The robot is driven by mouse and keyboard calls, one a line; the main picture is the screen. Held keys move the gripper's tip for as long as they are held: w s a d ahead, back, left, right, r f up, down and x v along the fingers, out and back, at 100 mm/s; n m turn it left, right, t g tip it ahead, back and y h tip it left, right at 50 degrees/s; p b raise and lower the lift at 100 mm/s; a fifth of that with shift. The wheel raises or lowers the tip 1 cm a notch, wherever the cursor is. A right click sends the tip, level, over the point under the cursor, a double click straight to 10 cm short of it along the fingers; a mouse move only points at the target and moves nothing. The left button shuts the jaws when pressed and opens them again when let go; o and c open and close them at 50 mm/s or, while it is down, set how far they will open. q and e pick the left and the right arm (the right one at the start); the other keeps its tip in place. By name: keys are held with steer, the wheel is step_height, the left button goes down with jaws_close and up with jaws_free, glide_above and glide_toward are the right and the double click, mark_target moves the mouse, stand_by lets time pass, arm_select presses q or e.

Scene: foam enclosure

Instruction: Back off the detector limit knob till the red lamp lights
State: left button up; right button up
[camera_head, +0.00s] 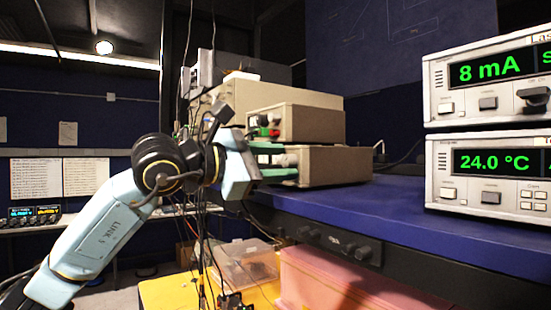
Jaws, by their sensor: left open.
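My left gripper (279,160) reaches in from the left on its pale blue arm, with its green fingers apart at the front of the lower beige box (335,166). A small pale knob (290,160) on that box shows at the fingertips; I cannot tell whether the fingers touch it. The upper beige box (312,124) has a small red part (274,133) and a green part near its left front. I cannot tell which part is the limit knob or the lamp, or whether any lamp is lit. The right gripper is not in view.
The boxes stand on a blue bench (410,212). Two instruments at right read 8 mA (487,75) and 24.0 °C (487,165). Cables hang beside my wrist. A pink box (330,285) and a clear bin (240,262) sit below the bench. Bare bench lies at centre right.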

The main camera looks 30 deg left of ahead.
arm_select(q)
jaws_close()
steer(key=shift+n, duration=0.3)
steer(key=n+b, duration=0.2)
steer(key=n, duration=0.1)
steer(key=shift+f, duration=0.1)
steer(key=shift+n+b, duration=1)
steer(key=shift+n, duration=1.1)
jaws_free()
